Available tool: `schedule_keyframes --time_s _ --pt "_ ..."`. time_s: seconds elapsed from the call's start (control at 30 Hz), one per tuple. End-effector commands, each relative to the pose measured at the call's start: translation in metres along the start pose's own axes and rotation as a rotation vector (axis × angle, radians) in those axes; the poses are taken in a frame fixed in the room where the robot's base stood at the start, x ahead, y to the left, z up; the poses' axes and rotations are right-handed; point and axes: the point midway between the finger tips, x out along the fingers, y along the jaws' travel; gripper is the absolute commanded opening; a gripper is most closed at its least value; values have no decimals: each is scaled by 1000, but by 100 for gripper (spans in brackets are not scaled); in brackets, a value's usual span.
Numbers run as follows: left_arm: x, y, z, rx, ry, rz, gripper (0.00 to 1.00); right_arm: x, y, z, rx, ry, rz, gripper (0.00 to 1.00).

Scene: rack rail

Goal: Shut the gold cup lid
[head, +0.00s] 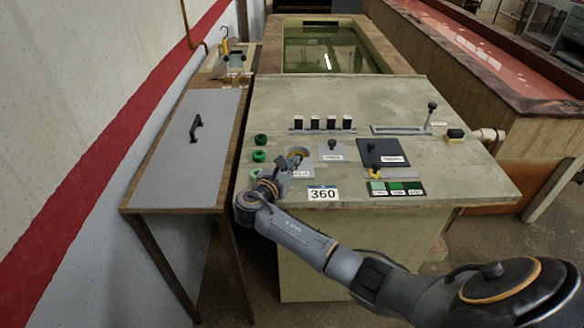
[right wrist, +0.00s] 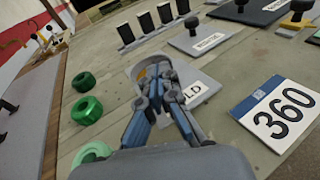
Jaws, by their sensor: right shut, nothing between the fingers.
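The gold cup (head: 299,152) is on the sloped console, at the back of a small grey plate (head: 303,172). In the head view its rim shows gold beside a grey rounded part. In the right wrist view the gold part (right wrist: 141,74) and the grey rounded lid (right wrist: 150,60) stand just past my fingers, partly hidden by them; the lid's angle is hard to tell. The plate's label shows only "LD" there. My right gripper (head: 291,163) is shut and empty, with its fingertips (right wrist: 157,84) right at the cup. I cannot tell whether they touch it. My left gripper is out of view.
Green rings (head: 259,156) lie left of the cup. Black switches (head: 322,123) stand behind it, and a plate with a black knob (head: 332,150) is to the right. A "360" sign (head: 323,194) is in front. A side table (head: 188,150) stands left.

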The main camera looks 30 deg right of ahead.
Motion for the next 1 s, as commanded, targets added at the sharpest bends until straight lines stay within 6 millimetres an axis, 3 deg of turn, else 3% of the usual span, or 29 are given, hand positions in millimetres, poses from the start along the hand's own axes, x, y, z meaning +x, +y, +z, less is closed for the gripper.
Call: schedule_keyframes --time_s 0.2,0.33,1.0 --pt "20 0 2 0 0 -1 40 44 22 5 2 -4 -3 0" --pt "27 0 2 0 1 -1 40 60 30 9 2 -3 -2 0" --pt "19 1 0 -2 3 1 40 69 30 19 2 -5 -2 0"
